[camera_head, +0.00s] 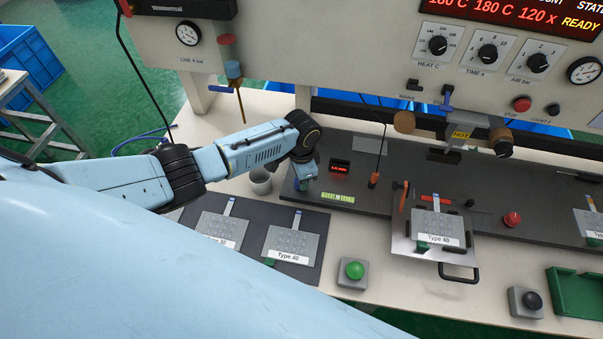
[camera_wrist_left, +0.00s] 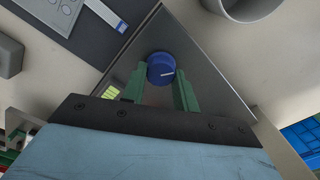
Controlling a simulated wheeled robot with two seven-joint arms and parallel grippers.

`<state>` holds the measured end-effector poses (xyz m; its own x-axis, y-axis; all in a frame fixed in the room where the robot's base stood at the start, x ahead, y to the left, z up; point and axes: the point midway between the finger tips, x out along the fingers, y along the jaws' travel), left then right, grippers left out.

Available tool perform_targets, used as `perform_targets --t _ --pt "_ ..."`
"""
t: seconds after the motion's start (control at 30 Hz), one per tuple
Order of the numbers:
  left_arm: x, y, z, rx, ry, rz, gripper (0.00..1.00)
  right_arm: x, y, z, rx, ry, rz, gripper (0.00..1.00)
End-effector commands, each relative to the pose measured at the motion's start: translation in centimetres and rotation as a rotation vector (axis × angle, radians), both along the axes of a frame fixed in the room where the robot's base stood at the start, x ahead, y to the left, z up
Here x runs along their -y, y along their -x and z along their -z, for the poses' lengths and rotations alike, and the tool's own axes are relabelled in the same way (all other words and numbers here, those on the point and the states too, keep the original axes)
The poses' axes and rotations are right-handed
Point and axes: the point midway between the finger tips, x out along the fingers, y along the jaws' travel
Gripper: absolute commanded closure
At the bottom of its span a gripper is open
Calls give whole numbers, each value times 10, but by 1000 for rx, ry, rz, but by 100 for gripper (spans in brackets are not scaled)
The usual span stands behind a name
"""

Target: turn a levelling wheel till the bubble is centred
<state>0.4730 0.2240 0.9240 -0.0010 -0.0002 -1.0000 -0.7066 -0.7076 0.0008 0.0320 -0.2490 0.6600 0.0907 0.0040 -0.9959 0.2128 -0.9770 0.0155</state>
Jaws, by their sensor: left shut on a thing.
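The blue levelling wheel (camera_wrist_left: 161,68) with a white mark sits near the corner of the dark base plate (camera_wrist_left: 205,62) in the left wrist view. My left gripper (camera_wrist_left: 160,84) has its green fingers on both sides of the wheel and is shut on it. In the head view my left gripper (camera_head: 302,184) is at the left end of the dark plate and hides the wheel. The yellow-green level vial (camera_head: 338,197) lies just right of it. Part of the vial (camera_wrist_left: 110,92) shows in the wrist view. The bubble's position is too small to tell. My right gripper is not in view.
A grey cup (camera_head: 260,182) stands left of my left gripper. A small red display (camera_head: 340,168) stands behind the vial. A green button (camera_head: 354,270) is at the table's front.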

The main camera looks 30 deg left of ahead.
Motion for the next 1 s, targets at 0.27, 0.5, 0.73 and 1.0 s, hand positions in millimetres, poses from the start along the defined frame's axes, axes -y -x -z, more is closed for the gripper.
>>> perform_targets --t 0.27,0.5,0.73,1.0 --pt "-1 -1 -1 1 -2 -44 93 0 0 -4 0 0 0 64" --pt "-1 -1 -1 1 -1 -45 93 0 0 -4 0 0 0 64" --pt "-1 -1 -1 1 -1 -45 56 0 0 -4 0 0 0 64" --pt "0 0 0 1 -1 -44 49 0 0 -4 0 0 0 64"
